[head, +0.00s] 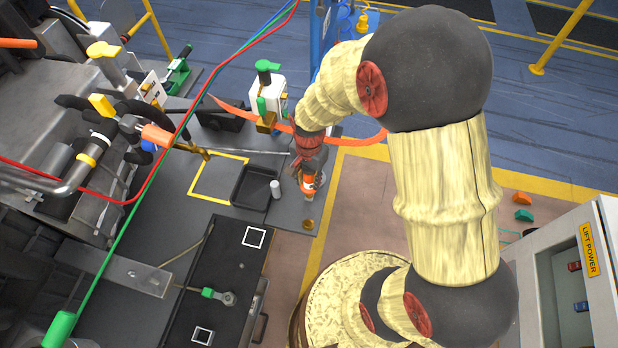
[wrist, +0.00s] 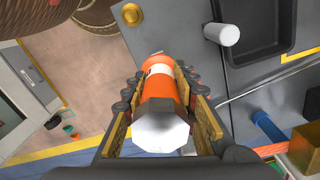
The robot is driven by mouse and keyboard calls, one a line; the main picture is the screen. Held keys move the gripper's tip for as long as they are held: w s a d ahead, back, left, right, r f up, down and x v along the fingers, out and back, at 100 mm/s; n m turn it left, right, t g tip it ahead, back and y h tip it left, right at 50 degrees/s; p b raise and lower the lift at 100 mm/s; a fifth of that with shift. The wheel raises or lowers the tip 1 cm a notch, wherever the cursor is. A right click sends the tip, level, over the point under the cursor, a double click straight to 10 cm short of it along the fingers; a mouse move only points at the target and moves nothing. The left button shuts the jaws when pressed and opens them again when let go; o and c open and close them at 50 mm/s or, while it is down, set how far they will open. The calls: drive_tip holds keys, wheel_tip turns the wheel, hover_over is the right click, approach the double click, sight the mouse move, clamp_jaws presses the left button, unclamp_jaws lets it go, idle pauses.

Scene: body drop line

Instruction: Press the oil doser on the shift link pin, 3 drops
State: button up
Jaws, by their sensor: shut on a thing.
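My gripper (head: 306,172) is shut on an orange bottle (head: 309,184) with a white band, which I take for the oil doser, near the right edge of the grey bench. In the wrist view the gripper (wrist: 163,88) has a finger on each side of the doser (wrist: 160,92), with its white faceted end towards the camera. I cannot tell whether its far end touches the bench. A rod with a green-tipped joint (head: 226,297) lies over the black case at the lower left; it may be the shift link. I cannot make out its pin for sure.
A black tray (head: 236,198) and a white cylinder (head: 276,190) are left of the doser. A white box with a green valve (head: 267,92) stands behind. Red and green hoses cross the left side. A LIFT POWER cabinet (head: 570,270) is at right.

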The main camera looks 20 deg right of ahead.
drive_tip(key=shift+f+b, duration=0.4)
drive_tip(key=shift+f, duration=0.3)
idle(0.3)
drive_tip(key=shift+r, duration=0.2)
drive_tip(key=shift+r+p, duration=1.3)
drive_tip(key=shift+r, duration=0.1)
drive_tip(key=shift+f+b, duration=0.85)
drive_tip(key=shift+f, duration=0.7)
idle(1.0)
drive_tip(key=shift+r, duration=0.15)
drive_tip(key=shift+r+p, duration=1.2)
drive_tip(key=shift+r, duration=0.15)
